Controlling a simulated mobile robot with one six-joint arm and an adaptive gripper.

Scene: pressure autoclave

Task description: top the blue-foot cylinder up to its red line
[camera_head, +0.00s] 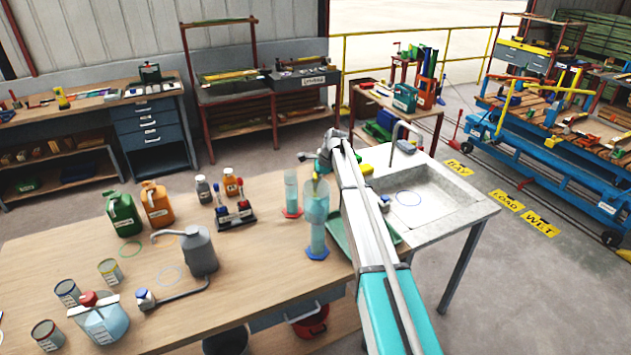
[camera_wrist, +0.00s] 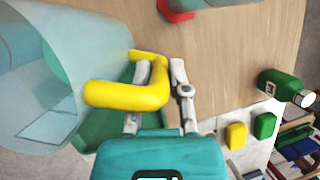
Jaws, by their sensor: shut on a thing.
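The blue-foot cylinder (camera_head: 317,238) stands upright on the wooden bench in the head view, its blue foot left of my arm. My gripper (camera_head: 322,168) is above it; in the wrist view my gripper (camera_wrist: 158,78) is shut on the yellow handle of a clear jug (camera_wrist: 75,70). The jug (camera_head: 316,203) appears in the head view at the cylinder's upper part, overlapping it. I cannot tell whether they touch, nor whether liquid is flowing. The red line and liquid level cannot be made out. A red-foot cylinder (camera_head: 291,190) stands just behind and left.
A green tray (camera_head: 381,236) lies beside my arm, before the sink (camera_head: 420,200). A grey pump can (camera_head: 200,252), green jerrycan (camera_head: 123,214), orange jerrycan (camera_head: 157,204) and wash bottle (camera_head: 104,322) stand left. The bench between pump can and cylinders is mostly clear.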

